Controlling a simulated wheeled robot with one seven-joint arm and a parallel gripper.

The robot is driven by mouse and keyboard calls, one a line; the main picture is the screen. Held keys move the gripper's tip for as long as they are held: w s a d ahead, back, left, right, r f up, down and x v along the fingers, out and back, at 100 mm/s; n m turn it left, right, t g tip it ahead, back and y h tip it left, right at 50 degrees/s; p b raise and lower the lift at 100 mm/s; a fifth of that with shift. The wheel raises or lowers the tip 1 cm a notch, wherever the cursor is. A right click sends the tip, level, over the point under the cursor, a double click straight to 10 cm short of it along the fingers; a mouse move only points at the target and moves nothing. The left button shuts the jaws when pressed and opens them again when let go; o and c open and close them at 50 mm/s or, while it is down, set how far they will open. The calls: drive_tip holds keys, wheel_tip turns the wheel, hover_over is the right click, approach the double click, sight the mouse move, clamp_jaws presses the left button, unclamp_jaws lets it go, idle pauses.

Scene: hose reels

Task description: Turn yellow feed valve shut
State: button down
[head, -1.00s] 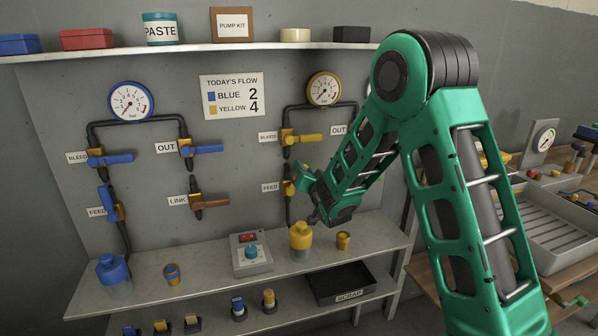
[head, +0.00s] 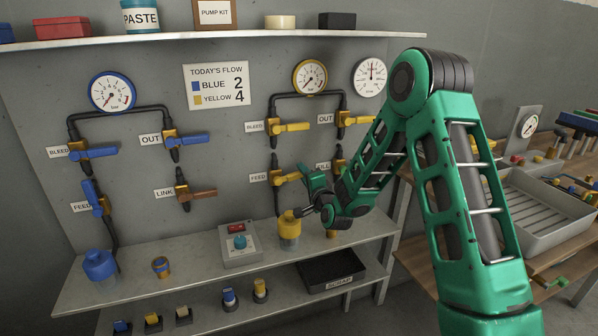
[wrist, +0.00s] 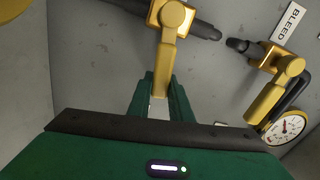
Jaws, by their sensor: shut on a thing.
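The yellow feed valve (head: 279,177) is on the right pipe loop, beside a FEED label. Its yellow handle points right, across the vertical pipe. My gripper (head: 305,178) is at the free end of this handle. In the wrist view the feed valve's handle (wrist: 166,55) runs down between the two green fingers of my gripper (wrist: 161,98), which is shut on it. The handle stands square to the dark pipe there.
The yellow bleed valve (head: 289,127) sits just above, and the yellow out valve (head: 355,119) is up to the right. A yellow-capped bottle (head: 289,228) stands on the shelf below my gripper.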

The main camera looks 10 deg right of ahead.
drive_tip(key=shift+s+d+f+m, duration=0.1)
drive_tip(key=shift+d+f+m, duration=0.1)
drive_tip(key=shift+f+m, duration=0.85)
drive_tip(key=c, duration=1.6)
unclamp_jaws()
drive_tip(key=shift+a+r, duration=0.1)
